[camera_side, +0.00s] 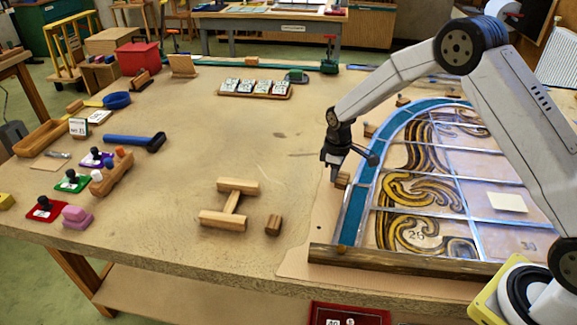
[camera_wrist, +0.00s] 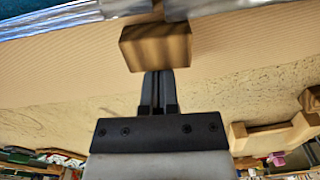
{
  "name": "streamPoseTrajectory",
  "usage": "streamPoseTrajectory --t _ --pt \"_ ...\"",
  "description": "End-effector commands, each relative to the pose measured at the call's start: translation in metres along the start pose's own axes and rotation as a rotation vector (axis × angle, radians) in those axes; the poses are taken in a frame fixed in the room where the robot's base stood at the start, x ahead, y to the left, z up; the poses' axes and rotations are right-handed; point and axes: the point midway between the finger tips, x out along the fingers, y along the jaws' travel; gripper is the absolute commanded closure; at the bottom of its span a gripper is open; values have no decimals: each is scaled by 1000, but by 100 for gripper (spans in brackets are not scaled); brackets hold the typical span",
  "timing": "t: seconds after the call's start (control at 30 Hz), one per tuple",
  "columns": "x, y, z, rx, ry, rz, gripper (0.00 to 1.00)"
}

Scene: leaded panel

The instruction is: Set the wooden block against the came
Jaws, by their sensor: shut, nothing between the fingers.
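A small wooden block (camera_wrist: 156,48) lies on the tan board at the outer left edge of the panel. It also shows in the side view (camera_side: 342,181), partly behind my gripper. In the wrist view its far side reaches the silvery came (camera_wrist: 60,20) along the panel's edge; I cannot tell whether they touch. My gripper (camera_side: 334,168) is shut and empty, low over the board. In the wrist view its closed fingertips (camera_wrist: 158,76) are right at the block's near side, and contact is unclear. The leaded panel (camera_side: 413,180) has a curved blue-green border.
A dark wooden bar (camera_side: 400,263) runs along the panel's front edge. A loose block (camera_side: 273,225) and an H-shaped wooden piece (camera_side: 232,203) lie left of the board. Small blocks (camera_side: 370,130) stand along the curved edge.

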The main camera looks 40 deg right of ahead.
Motion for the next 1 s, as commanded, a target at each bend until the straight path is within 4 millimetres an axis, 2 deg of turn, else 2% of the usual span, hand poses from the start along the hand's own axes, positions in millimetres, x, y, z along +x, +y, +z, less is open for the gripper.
streamPoseTrajectory --t 0.13,0.57,1.0 --pt "0 0 6 0 1 0 100" --pt "0 0 5 0 1 0 100" --pt "0 0 -22 -1 1 0 100"
